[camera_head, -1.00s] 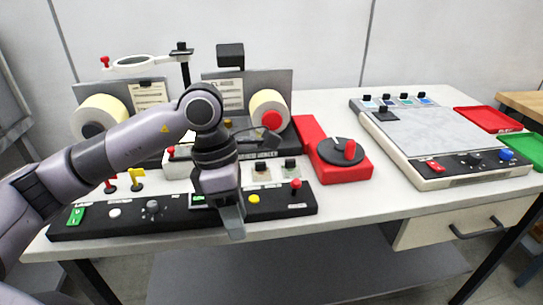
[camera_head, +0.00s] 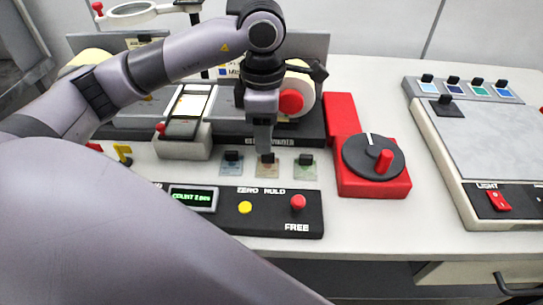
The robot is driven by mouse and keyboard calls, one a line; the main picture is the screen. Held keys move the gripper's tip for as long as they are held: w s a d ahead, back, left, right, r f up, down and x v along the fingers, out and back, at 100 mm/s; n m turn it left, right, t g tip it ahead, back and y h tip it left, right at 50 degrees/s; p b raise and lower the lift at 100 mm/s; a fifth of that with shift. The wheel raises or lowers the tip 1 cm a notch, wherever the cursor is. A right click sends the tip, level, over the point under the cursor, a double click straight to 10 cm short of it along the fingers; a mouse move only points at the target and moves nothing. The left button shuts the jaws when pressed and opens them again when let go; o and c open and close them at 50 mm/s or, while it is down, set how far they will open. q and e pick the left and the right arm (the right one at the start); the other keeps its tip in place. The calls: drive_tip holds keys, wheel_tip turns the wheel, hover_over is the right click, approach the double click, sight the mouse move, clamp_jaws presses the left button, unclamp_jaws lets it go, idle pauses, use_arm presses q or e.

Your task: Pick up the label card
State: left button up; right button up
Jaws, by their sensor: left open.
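Three small label cards, each with a black knob, lie in a row on the white table in front of the rewinder: a bluish one (camera_head: 231,170), a tan one (camera_head: 267,172) and a greenish one (camera_head: 304,172). My left gripper (camera_head: 265,150) points down right over the tan card's knob, with its fingers open. I cannot tell whether the fingertips touch the knob or stand around it. All three cards lie flat on the table. My right gripper is not in view.
The rewinder (camera_head: 306,130) stands just behind the cards. A black control panel (camera_head: 270,222) with a red knob lies in front. A red base with a black dial (camera_head: 372,180) is to the right, then a grey-topped light table (camera_head: 490,140). My arm covers the lower left.

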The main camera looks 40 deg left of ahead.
sight(268, 163)
use_arm(q)
wheel_tip(268, 163, down, 5)
drive_tip(key=shift+w+f+p, duration=0.1)
drive_tip(key=shift+p, duration=0.3)
clamp_jaws()
